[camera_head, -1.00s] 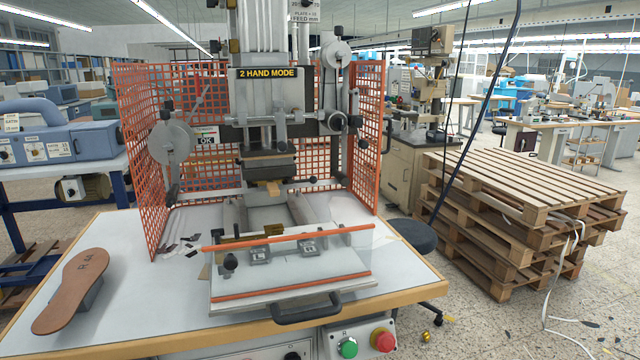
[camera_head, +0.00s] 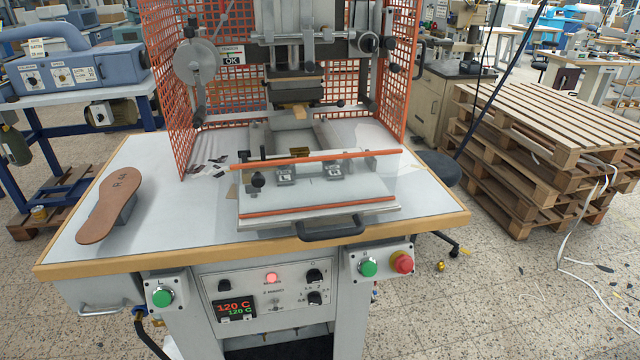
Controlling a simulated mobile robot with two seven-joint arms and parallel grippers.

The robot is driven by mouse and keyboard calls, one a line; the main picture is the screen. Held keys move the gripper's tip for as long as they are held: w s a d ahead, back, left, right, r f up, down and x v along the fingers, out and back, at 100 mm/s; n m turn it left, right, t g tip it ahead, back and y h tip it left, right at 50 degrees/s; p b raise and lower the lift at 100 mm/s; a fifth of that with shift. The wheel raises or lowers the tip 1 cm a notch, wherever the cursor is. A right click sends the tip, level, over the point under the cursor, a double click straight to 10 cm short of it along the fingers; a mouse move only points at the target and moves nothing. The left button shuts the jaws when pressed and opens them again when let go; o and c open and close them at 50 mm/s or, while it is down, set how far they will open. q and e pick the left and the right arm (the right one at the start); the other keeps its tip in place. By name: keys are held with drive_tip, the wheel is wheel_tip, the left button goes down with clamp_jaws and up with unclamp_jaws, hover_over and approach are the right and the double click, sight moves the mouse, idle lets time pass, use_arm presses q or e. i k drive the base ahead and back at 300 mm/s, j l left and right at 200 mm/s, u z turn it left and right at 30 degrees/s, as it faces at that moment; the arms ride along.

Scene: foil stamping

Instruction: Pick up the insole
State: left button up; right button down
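The insole (camera_head: 116,205) is a brown, sole-shaped piece marked "R 44". It lies at the left of the white machine table (camera_head: 180,240), raised and tilted on a small grey block (camera_head: 127,210). Its wide end points up and away, its other end toward the table's front left. Neither of my grippers shows in the head view.
The stamping press (camera_head: 290,80) stands behind a sliding tray (camera_head: 315,208) with a black handle (camera_head: 331,229). Orange mesh guards (camera_head: 180,100) flank it. Dark scraps lie left of the tray. Stacked pallets (camera_head: 540,150) stand at the right. Table space between insole and tray is clear.

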sight(117, 189)
drive_tip(key=u, duration=1.3)
